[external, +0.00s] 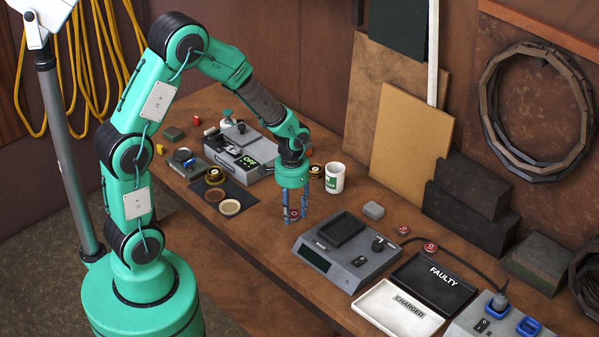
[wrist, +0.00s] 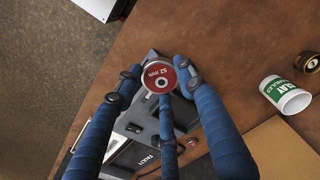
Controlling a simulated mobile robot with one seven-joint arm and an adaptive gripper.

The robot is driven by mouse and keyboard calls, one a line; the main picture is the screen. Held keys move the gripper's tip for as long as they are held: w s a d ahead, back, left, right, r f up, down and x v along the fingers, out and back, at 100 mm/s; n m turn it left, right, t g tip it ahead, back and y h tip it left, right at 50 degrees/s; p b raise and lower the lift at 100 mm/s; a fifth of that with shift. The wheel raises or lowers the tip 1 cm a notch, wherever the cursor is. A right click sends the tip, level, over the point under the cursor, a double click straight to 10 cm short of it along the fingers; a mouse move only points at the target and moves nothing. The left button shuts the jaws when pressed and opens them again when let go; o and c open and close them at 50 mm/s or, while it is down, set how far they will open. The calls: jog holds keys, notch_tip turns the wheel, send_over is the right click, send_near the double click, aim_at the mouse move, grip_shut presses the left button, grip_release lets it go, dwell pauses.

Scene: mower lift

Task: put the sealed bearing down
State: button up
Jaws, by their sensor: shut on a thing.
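The sealed bearing (wrist: 159,77) is a small disc with a red face marked "52 mm" and a metal rim. My gripper (wrist: 160,86) has blue fingers with dark tips, shut around it. In the external view my gripper (external: 293,212) points down over the wooden bench, just left of the grey tester with a dark recessed square. The bearing (external: 292,214) shows as a red spot between the fingertips. Whether it touches the bench is unclear. Its underside is hidden.
The grey tester (external: 325,262) stands close right of my gripper. Beyond it are the black FAULTY tray (external: 455,291), white CHARGED tray (external: 375,308) and loose red-faced discs (external: 403,230). A white-green cup (external: 335,178) stands behind. Bare bench (external: 250,240) lies to the left.

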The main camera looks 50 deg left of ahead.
jog(key=w+d+m, duration=0.3)
jog(key=w+d, duration=0.4)
jog(key=d, duration=0.3)
jog(key=w+d+m, duration=0.3)
jog(key=w+d, duration=0.4)
jog(key=d, duration=0.3)
jog(key=w+d+f+m, duration=0.1)
jog(key=d+f+m, duration=0.1)
jog(key=d, duration=0.4)
jog(key=w+d+f+m, duration=0.1)
jog(key=d+f, duration=0.1)
jog(key=d, duration=0.5)
jog(key=w+d+f+m+p, duration=0.1)
jog(key=d+f+m, duration=0.1)
jog(key=d, duration=0.4)
jog(key=shift+w+d+f+m, duration=0.15)
jog(key=shift+w+d+m, duration=0.05)
jog(key=shift+d+m, duration=0.15)
jog(key=shift+f, duration=0.65)
jog(key=shift+w+d+f, duration=0.25)
jog(key=shift+w+d, duration=1.2)
jog(key=shift+w, duration=0.8)
jog(key=shift+w+d+f, duration=0.2)
jog(key=shift+w+d, duration=1.2)
jog(key=shift+w, duration=0.9)
jog(key=shift+w+d+f, duration=0.25)
jog(key=shift+w+d, duration=1.2)
jog(key=shift+w, duration=0.8)
